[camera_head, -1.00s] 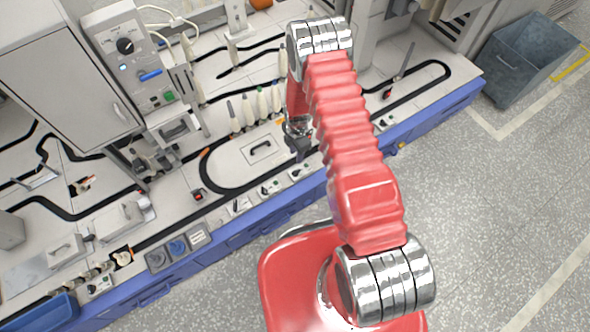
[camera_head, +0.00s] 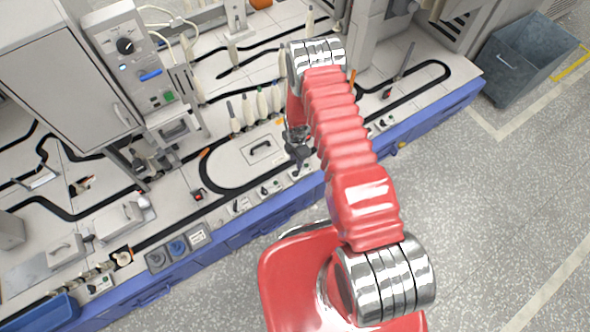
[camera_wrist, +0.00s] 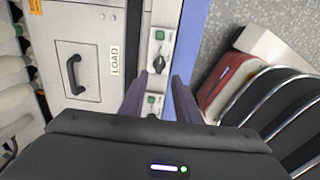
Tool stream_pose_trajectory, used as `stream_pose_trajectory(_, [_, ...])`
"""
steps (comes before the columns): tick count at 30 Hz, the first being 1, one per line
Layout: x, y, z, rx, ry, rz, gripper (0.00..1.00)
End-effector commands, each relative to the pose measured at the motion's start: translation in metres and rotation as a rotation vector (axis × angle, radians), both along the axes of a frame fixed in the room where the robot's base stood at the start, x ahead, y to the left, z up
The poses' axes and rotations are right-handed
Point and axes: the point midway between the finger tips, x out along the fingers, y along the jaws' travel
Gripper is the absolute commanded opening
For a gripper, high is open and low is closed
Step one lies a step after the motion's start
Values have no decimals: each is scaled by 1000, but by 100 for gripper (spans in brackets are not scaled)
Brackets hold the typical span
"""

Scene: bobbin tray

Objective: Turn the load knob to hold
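A small light panel with a dark knob (camera_wrist: 158,63) and a green button (camera_wrist: 160,35) lies beside the drawer face marked LOAD (camera_wrist: 115,60) in the wrist view. I cannot read the knob's setting. My gripper (camera_wrist: 158,76) is open, its two dark fingers apart, with the tips just short of this knob and on either side of its line. Whether they touch it, I cannot tell. A second green-button panel (camera_wrist: 151,100) shows between the fingers. In the head view my gripper (camera_head: 297,152) hangs over the bench's front strip and partly hides it.
Several bobbins (camera_head: 262,102) stand behind my gripper. The bench's blue front edge (camera_head: 250,230) runs close by. A lidded plate with a black handle (camera_head: 261,148) is left of my gripper. A grey bin (camera_head: 525,60) stands on the floor at right.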

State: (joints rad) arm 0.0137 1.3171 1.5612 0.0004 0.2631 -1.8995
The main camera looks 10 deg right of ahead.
Motion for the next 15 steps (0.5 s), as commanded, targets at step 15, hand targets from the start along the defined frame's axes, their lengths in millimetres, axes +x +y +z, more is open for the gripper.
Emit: stream_pose_trajectory(15, [-1, 0, -59, 0, 1, 0, 30])
